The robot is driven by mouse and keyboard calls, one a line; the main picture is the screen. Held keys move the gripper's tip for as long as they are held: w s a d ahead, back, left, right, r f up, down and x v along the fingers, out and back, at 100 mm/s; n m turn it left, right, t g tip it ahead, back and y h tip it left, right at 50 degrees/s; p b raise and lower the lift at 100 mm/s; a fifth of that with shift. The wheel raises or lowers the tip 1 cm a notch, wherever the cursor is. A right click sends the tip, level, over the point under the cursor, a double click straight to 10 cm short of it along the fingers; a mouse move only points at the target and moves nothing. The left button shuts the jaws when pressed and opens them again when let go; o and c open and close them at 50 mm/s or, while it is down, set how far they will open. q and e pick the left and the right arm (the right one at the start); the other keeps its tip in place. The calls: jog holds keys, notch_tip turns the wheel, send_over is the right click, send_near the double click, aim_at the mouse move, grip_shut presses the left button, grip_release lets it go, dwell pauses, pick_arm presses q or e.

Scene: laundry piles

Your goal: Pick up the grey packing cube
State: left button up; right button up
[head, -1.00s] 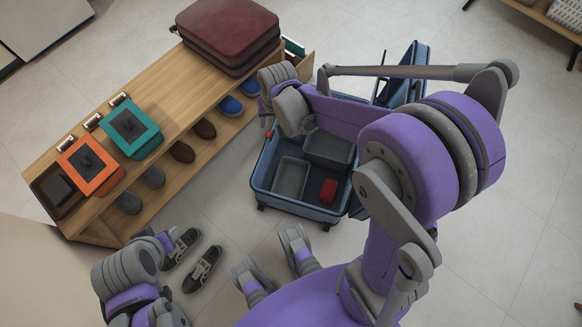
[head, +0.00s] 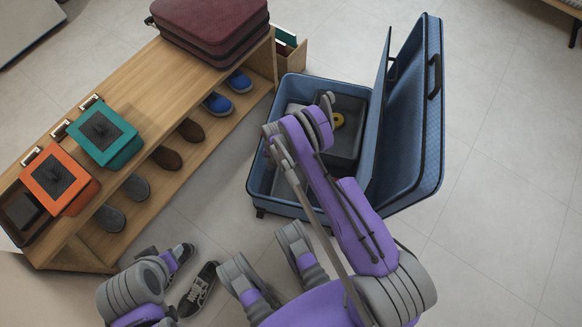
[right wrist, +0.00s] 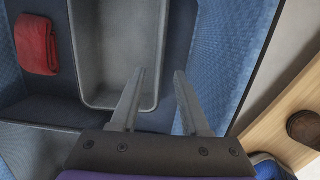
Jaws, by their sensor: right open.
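The grey packing cube (right wrist: 118,45) is an open-topped, empty-looking grey box inside the open blue suitcase (head: 256,180). In the head view only a strip of the cube (head: 293,108) shows beside my right arm. In the right wrist view my right gripper (right wrist: 160,76) is open. One finger is over the cube's inside and the other is on the suitcase-wall side, with the cube's near right side wall between them in the picture. Contact cannot be told. My right fingertips are hidden in the head view. My left arm is at the lower left, its gripper not visible.
A folded red cloth (right wrist: 36,44) lies beside the cube. The raised lid (head: 415,110) stands right. A wooden shoe bench (head: 180,90) stands left, close to the suitcase.

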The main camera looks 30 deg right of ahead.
aim_at(276, 177)
jog(key=f, duration=0.3)
jog(key=f+b, duration=0.1)
jog(key=f, duration=0.1)
jog(key=s+a+f+b, duration=0.1)
jog(key=f, duration=0.2)
jog(key=shift+f, duration=0.3)
jog(key=shift+s, duration=0.1)
grip_shut()
